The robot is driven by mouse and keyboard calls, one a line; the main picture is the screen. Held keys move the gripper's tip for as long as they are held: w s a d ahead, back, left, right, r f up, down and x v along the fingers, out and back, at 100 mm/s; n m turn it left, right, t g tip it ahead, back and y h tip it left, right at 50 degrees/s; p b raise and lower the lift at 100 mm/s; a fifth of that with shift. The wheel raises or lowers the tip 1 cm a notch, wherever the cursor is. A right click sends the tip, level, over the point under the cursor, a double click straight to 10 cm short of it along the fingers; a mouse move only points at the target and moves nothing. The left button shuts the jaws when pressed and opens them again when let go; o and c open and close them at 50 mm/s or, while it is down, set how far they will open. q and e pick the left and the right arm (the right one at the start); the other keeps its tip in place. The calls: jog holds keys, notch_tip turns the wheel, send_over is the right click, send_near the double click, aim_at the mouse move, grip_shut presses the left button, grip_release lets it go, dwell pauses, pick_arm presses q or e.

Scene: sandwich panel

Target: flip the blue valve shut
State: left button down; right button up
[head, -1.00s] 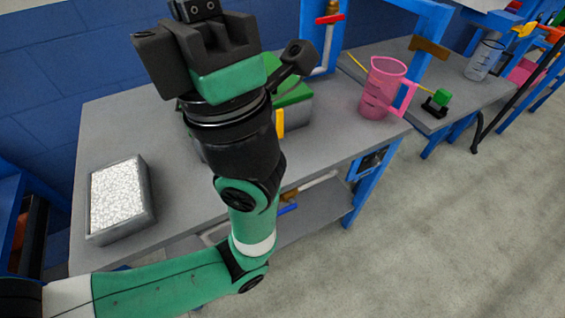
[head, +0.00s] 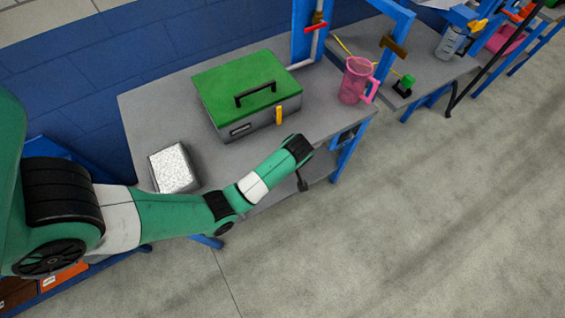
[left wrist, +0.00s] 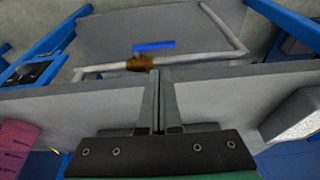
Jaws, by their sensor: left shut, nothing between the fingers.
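The blue valve handle (left wrist: 153,46) shows in the left wrist view, lying roughly along a white pipe (left wrist: 195,60). Its brass body (left wrist: 139,63) sits on that pipe. My left gripper (left wrist: 158,72) is shut and empty. In that picture its fingertips lie just below and right of the brass body, apart from the handle as far as I can tell. In the head view my left arm reaches to the front edge of the bench; its fingers and the blue valve are hidden there. My right gripper is in neither view.
The grey bench (head: 330,110) carries a green-lidded box (head: 248,85), a tray of white grains (head: 173,166) and a pink jug (head: 356,80). A red-handled valve (head: 317,27) is at the back. The bench edge (left wrist: 60,105) crosses the wrist view. Open floor lies in front.

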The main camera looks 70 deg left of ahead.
pick_arm(q)
jog(key=shift+s+a+r, duration=0.4)
jog(key=shift+a+r, duration=0.05)
jog(key=shift+r, duration=0.3)
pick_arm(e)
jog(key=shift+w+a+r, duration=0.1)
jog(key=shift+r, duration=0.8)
pick_arm(q)
jog(key=d+b+x, duration=0.1)
jog(key=b+x, duration=0.6)
jog(key=x, duration=0.6)
jog(key=shift+f, duration=0.5)
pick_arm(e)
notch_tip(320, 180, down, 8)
pick_arm(q)
jog(key=shift+a, duration=0.1)
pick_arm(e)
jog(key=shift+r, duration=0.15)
